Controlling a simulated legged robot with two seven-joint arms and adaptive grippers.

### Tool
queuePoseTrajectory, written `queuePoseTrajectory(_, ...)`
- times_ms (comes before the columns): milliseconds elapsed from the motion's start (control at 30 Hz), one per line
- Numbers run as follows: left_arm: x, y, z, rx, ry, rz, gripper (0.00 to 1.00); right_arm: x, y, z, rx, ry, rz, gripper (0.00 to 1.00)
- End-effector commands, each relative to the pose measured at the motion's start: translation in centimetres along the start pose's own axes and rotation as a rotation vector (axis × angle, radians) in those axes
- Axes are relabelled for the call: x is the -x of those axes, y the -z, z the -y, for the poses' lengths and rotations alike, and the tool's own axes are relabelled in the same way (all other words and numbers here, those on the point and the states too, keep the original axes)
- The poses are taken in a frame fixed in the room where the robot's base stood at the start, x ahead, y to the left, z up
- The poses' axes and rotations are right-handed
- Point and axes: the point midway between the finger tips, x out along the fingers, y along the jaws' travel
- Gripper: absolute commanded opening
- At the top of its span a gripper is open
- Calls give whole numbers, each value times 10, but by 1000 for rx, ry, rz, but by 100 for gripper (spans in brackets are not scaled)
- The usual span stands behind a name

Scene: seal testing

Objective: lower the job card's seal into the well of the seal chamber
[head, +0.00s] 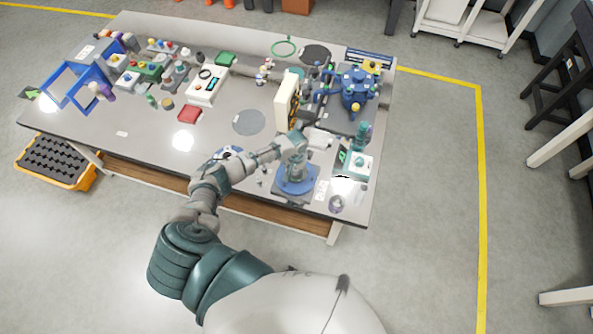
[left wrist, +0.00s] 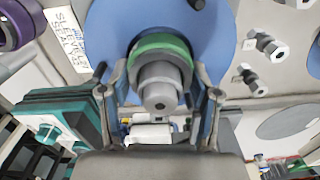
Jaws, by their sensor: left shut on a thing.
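My left gripper (head: 296,172) points down over the round blue seal chamber (head: 309,185) near the table's front right. In the left wrist view my left gripper (left wrist: 160,95) is shut on a grey stepped seal (left wrist: 158,92) with a green ring, one finger on each side. The blue chamber top (left wrist: 110,35) lies behind the seal. The seal covers the well, so I cannot tell whether its far end is inside or above it. A white card with handwriting-like text (left wrist: 66,38) lies beside the chamber. My right gripper is not in view.
A teal device (head: 360,165) stands close right of the chamber, with a purple-ringed part (head: 337,203) at the table edge. A cream upright block (head: 286,103) stands behind my gripper. Metal fittings (left wrist: 265,43) lie beside the chamber. The table's middle front is mostly clear.

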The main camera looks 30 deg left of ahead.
Motion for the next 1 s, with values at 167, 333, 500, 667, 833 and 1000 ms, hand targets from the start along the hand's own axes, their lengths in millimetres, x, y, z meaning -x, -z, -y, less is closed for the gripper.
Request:
queuePoseTrajectory(167, -4, 0, 1, 1, 3, 2, 12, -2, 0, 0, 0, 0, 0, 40)
queuePoseTrajectory(333, -7, 0, 1, 1, 3, 2, 12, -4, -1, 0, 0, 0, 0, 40)
queuePoseTrajectory(500, -10, 0, 2, 1, 3, 2, 12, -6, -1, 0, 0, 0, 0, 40)
queuePoseTrajectory(667, -12, 0, 2, 1, 3, 2, 72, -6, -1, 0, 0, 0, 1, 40)
queuePoseTrajectory(833, -12, 0, 1, 0, 2, 1, 91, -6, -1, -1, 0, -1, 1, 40)
queuePoseTrajectory(1000, -12, 0, 0, 0, 1, 2, 91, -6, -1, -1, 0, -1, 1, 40)
